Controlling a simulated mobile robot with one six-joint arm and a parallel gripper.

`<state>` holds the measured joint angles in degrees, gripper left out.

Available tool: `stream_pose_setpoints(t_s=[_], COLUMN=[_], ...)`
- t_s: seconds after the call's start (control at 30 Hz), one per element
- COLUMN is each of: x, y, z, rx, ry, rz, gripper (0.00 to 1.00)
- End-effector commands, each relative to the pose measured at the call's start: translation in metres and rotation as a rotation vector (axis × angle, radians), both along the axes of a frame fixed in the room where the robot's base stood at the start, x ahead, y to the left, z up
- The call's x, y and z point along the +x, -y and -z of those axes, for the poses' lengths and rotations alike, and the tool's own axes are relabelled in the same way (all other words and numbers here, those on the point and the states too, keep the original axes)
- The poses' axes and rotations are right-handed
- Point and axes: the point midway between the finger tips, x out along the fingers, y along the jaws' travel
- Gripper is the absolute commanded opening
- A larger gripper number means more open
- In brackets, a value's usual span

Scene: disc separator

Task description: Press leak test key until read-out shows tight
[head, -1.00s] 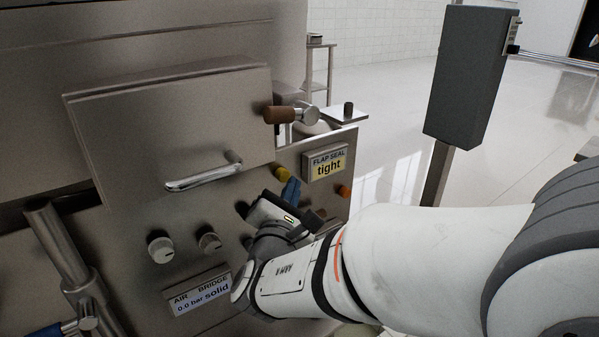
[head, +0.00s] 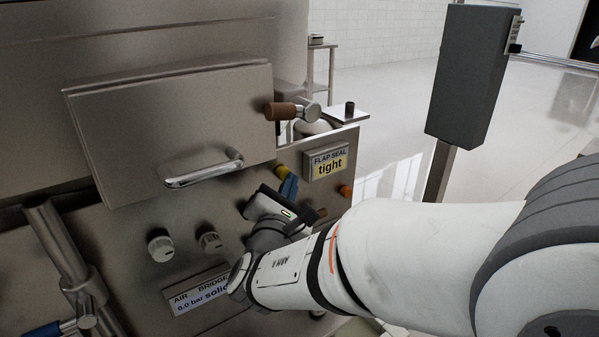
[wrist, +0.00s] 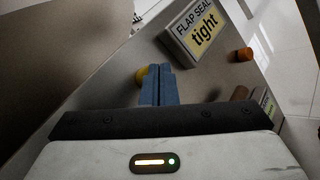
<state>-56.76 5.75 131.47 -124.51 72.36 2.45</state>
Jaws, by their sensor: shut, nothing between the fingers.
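The flap seal read-out (head: 327,163) on the steel panel shows "tight"; it also shows in the wrist view (wrist: 197,32). A yellow round key (head: 281,171) is on the panel just left of and below the read-out. In the wrist view the yellow key (wrist: 141,75) is partly hidden behind my gripper (wrist: 160,70), whose blue fingers are shut together with nothing between them. My gripper also shows in the head view (head: 289,185), its fingertips close to the yellow key. I cannot tell whether they touch it.
An orange key (head: 346,191) lies right of my gripper. Two grey knobs (head: 161,248) and an air bridge read-out (head: 197,291) showing "0.0 bar solid" are lower left. A flap with a bar handle (head: 204,170) and a brown-gripped lever (head: 281,112) are above.

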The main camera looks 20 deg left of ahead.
Motion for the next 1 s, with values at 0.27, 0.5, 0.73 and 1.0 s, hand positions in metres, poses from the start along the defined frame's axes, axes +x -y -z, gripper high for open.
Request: stream_pose_setpoints(t_s=[0.27,0.5,0.73,1.0], x=[0.002,0.003,0.001,-0.008], y=[-0.003,-0.003,-0.001,0.009], z=[0.001,0.0,0.001,0.001], rx=[0.0,-0.001,0.0,-0.001], ry=[-0.001,-0.001,-0.001,-0.001], rz=[-0.001,0.0,-0.001,0.0], gripper=[0.0,0.0,0.0,0.0])
